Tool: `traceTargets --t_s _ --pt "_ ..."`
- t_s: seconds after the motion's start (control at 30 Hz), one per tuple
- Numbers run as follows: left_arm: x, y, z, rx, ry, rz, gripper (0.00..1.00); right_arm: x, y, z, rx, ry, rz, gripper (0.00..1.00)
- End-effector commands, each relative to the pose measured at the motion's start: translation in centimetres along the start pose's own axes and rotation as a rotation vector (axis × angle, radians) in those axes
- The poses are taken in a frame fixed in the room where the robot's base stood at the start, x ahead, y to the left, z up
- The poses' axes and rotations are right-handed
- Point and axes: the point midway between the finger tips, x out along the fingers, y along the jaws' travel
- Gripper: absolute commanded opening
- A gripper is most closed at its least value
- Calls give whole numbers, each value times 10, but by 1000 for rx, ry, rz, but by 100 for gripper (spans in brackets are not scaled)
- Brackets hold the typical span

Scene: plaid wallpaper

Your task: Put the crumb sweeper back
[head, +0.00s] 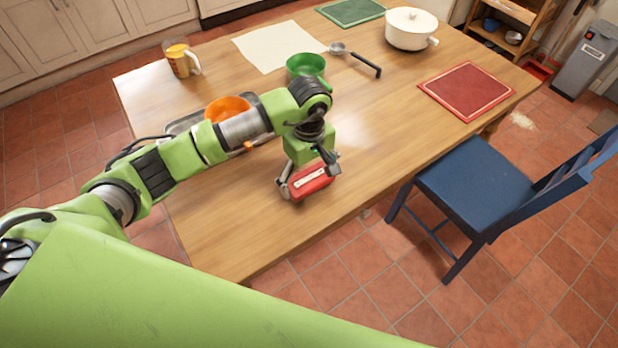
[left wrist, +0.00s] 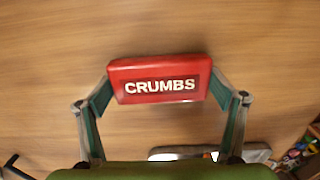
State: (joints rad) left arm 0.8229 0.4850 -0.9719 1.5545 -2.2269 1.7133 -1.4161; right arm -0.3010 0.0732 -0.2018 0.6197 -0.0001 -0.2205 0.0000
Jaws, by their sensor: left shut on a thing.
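The crumb sweeper (head: 311,181) is a red block with a pale label, over the wooden table near its front edge. In the left wrist view the crumb sweeper (left wrist: 160,79) shows the word CRUMBS. My left gripper (head: 308,181) is shut on it, one finger at each short end. The fingers of my left gripper (left wrist: 161,88) also show in the left wrist view. I cannot tell whether the sweeper touches the table top. My right gripper is not in view.
The table (head: 230,220) is bare at its front left. A tray with an orange bowl (head: 228,108), a green bowl (head: 305,66), a ladle (head: 355,59), a white pot (head: 411,28) and a red mat (head: 466,91) lie farther back. A blue chair (head: 475,185) stands at the right.

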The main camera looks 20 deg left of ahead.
Motion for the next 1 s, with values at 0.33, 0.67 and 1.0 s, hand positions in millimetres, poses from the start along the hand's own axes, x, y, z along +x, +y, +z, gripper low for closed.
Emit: traceTargets --t_s 0.33,0.67,1.0 --pt "3 0 0 0 0 -1 100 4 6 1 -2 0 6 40" --pt "-4 0 0 0 1 2 100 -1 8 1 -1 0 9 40" --pt "-73 1 -1 1 4 4 100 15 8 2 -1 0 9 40"
